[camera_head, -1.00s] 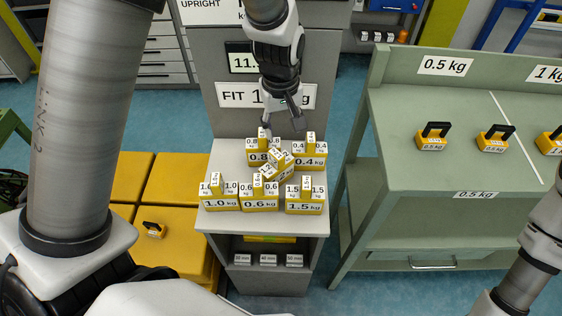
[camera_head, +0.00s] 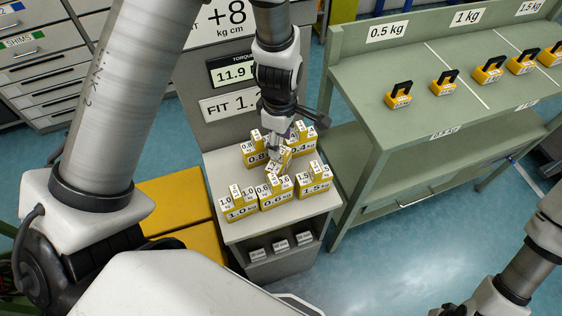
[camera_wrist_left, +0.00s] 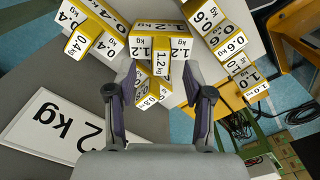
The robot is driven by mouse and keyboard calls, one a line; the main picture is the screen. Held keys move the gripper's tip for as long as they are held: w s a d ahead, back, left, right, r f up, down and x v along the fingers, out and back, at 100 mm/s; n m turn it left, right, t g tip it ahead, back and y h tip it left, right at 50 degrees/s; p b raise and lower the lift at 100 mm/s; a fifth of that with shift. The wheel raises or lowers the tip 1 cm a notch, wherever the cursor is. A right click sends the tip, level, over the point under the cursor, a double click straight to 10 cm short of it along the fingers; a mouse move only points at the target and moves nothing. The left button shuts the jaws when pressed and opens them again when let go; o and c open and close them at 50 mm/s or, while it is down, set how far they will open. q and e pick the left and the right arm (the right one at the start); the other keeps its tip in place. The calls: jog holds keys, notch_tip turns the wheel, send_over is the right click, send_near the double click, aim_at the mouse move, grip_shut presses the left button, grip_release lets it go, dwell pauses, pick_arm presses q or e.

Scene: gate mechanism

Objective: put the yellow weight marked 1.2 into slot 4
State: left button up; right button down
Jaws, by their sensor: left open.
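The yellow weight marked 1.2 (camera_head: 286,155) sits tilted among the other weights on the grey cabinet's top (camera_head: 232,228). In the left wrist view its broad body (camera_wrist_left: 160,30) is above and its narrow stem (camera_wrist_left: 162,62) points down between my fingers. My left gripper (camera_head: 277,150) is over it from above. In the wrist view the gripper (camera_wrist_left: 168,88) is open, one finger on each side of the stem, with gaps visible. I cannot tell how near the fingers are in depth. No slot marked 4 is readable. My right gripper is not clearly in view.
Weights marked 0.8 (camera_head: 253,157), 0.4 (camera_head: 304,143), 1.0 (camera_head: 240,211), 0.6 (camera_head: 272,200) and 1.5 (camera_head: 316,187) crowd around it. A FIT sign (camera_head: 228,104) stands behind. A green bench (camera_head: 375,125) with several black-handled weights is at right.

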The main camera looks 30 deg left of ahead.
aim_at(279, 163)
pick_arm(q)
jog(key=f, duration=0.4)
jog(key=shift+s+a+f+p, duration=0.1)
jog(key=shift+s+a+p, duration=0.1)
jog(key=shift+a+p, duration=0.15)
jog(key=shift+w+d+f, duration=0.1)
jog(key=shift+w+f, duration=0.05)
jog(key=shift+f, duration=0.15)
jog(key=shift+d, duration=0.1)
jog(key=c, duration=0.5)
grip_shut()
jog(key=shift+r, duration=0.1)
